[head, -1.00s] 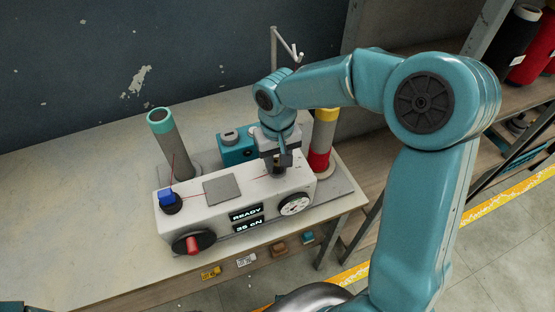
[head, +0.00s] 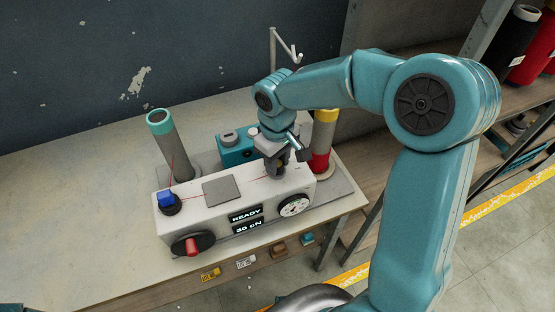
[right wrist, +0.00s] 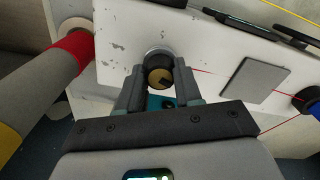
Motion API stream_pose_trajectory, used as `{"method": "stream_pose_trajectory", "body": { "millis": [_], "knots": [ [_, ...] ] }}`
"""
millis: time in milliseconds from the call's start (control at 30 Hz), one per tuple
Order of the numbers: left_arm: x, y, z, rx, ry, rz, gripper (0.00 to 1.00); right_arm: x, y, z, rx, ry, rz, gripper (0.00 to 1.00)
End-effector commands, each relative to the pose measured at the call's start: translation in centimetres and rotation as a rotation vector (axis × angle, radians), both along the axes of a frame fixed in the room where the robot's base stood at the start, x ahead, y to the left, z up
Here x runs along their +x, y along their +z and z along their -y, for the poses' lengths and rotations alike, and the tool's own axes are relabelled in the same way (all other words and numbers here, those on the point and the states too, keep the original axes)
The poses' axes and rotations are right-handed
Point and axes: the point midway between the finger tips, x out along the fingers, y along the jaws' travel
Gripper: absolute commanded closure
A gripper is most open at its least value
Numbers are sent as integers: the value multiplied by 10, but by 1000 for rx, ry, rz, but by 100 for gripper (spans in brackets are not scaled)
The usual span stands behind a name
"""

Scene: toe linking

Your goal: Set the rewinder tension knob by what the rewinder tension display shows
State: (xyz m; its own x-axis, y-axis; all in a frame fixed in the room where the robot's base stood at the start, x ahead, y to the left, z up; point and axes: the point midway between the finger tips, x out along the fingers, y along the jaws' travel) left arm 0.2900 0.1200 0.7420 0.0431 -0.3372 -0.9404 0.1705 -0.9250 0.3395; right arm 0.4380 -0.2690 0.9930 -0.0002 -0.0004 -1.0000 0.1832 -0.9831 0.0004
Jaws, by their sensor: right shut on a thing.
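The white rewinder (head: 225,205) stands on the bench. Its upper display (head: 246,215) reads READY, and the rewinder tension display (head: 249,228) below it reads 30 cN. My right gripper (head: 278,168) points down at the right end of the rewinder's top and is shut on the tension knob. In the right wrist view the knob (right wrist: 160,77) shows a round brass-coloured cap with a dark mark, between the fingers of my right gripper (right wrist: 158,82). In the head view the gripper mostly hides the knob. My left gripper is not in view.
A blue knob (head: 167,199) and a red-handled switch (head: 192,244) sit at the rewinder's left end. A round dial (head: 294,205) is at the front right. A teal-topped cone (head: 170,145) and a red-and-yellow cone (head: 322,143) stand behind. The bench's left side is clear.

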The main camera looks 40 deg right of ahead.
Motion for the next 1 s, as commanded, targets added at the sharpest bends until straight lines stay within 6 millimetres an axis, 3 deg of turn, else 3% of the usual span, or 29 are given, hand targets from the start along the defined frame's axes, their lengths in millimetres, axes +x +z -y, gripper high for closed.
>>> {"method": "stream_pose_trajectory", "body": {
  "millis": [233, 267, 333, 733, 867, 1000],
  "knots": [
    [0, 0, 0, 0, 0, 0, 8, 2, 1, 0, 1, -1, 9, 96],
    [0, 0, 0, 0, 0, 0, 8, 2, 1, 0, 1, -1, 9, 63],
    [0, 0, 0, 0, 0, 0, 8, 2, 1, 0, 0, -1, 8, 40],
    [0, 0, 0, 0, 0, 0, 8, 2, 8, 0, 0, -1, 6, 40],
    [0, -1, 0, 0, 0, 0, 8, 2, 33, 0, 1, -1, 9, 40],
    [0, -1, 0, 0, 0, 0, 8, 2, 71, 0, 0, -2, 11, 40]
  ]
}}
